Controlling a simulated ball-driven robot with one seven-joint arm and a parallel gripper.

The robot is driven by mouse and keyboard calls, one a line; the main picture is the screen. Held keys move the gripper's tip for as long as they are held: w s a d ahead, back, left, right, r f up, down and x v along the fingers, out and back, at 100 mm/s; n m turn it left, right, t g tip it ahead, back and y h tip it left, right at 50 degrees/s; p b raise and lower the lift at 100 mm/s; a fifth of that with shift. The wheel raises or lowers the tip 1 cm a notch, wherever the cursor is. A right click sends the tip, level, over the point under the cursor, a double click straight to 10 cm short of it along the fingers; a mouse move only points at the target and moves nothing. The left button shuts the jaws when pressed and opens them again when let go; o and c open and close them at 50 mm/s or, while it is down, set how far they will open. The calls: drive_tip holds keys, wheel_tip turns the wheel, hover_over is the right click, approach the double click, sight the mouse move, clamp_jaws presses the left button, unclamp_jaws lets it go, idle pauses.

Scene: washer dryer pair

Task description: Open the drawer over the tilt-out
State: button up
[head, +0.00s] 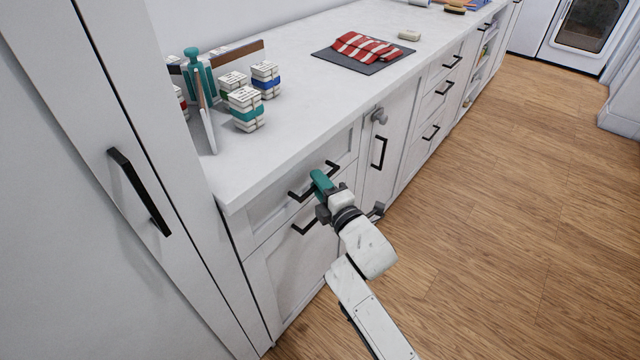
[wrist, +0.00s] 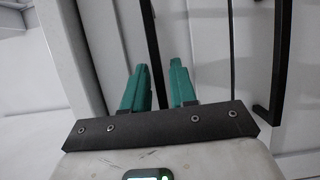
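The drawer (head: 268,208) is the top white front under the counter at the near left end, and it looks closed. Its black bar handle (head: 298,194) is partly covered by my gripper (head: 318,178). The tilt-out (head: 285,268) is the larger front below, also looking closed, with its own black handle (head: 305,229). In the wrist view my gripper (wrist: 162,80) has its teal fingers apart. The drawer handle (wrist: 151,45) runs between them, with a gap visible beside it. The tilt-out handle (wrist: 277,60) is to the right. Contact with the drawer handle cannot be told.
A tall cabinet with a black handle (head: 140,190) stands at the left. A cabinet door with a black handle (head: 378,152) is right of the drawer. The counter (head: 300,110) holds small boxes (head: 246,110) and a red striped cloth (head: 362,47). The wooden floor (head: 510,200) is clear.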

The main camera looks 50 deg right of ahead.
clamp_jaws()
drive_tip(key=shift+s, duration=0.15)
